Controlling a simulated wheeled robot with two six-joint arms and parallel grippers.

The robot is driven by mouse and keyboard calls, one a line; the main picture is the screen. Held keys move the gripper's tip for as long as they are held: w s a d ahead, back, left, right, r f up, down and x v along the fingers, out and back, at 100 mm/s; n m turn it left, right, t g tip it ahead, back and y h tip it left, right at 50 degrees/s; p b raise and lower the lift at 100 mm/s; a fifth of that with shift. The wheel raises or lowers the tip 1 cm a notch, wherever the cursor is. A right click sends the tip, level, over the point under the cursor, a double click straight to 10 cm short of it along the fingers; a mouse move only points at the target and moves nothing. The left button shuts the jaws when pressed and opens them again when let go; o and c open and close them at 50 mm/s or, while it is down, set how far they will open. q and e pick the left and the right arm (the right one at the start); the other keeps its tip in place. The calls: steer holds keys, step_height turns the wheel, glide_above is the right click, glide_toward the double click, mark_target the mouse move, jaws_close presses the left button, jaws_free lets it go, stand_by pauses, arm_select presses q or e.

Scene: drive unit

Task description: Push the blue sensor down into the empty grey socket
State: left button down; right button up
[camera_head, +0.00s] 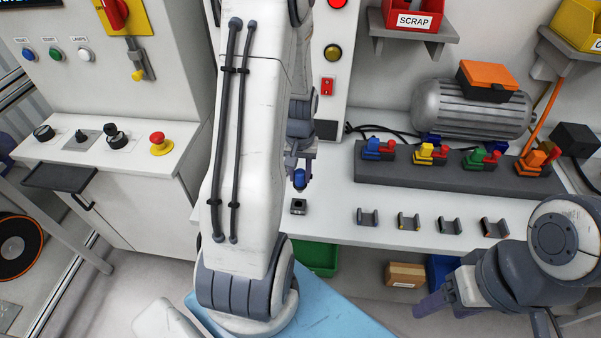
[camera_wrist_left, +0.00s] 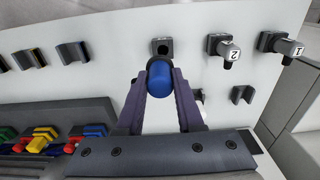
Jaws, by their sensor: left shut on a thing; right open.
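The blue sensor (camera_head: 299,179) is held in my left gripper (camera_head: 299,172) above the white bench. In the left wrist view the sensor (camera_wrist_left: 159,80) sits between the two fingertips of my left gripper (camera_wrist_left: 160,88), which is shut on it. The empty grey socket (camera_head: 298,206) is a small dark block with a hole in its top, just below the sensor and apart from it. It also shows in the left wrist view (camera_wrist_left: 162,44), just beyond the sensor's end. My right gripper (camera_head: 430,304) is open and empty, low at the right, off the bench's front.
Two sockets holding sensors marked 2 (camera_wrist_left: 228,50) and 1 (camera_wrist_left: 290,46) stand beside the empty one. Several open cradles (camera_head: 409,221) line the bench front. A dark rack (camera_head: 400,172) with coloured connectors and a grey motor (camera_head: 470,108) stand behind. A green bin (camera_head: 316,258) is below.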

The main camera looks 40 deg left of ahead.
mark_target(298, 186)
arm_select(q)
steer(key=shift+w+a+f+b, duration=0.1)
steer(key=shift+a+f+b, duration=0.1)
steer(key=shift+f+b, duration=0.5)
steer(key=shift+a+f+b, duration=0.2)
steer(key=shift+f+b, duration=0.1)
steer(key=shift+f, duration=0.65)
steer(key=shift+f+b, duration=1.05)
steer(key=shift+f, duration=0.3)
steer(key=shift+f, duration=0.25)
steer(key=shift+f+b, duration=1.15)
steer(key=shift+f, duration=0.45)
steer(key=shift+f, duration=0.1)
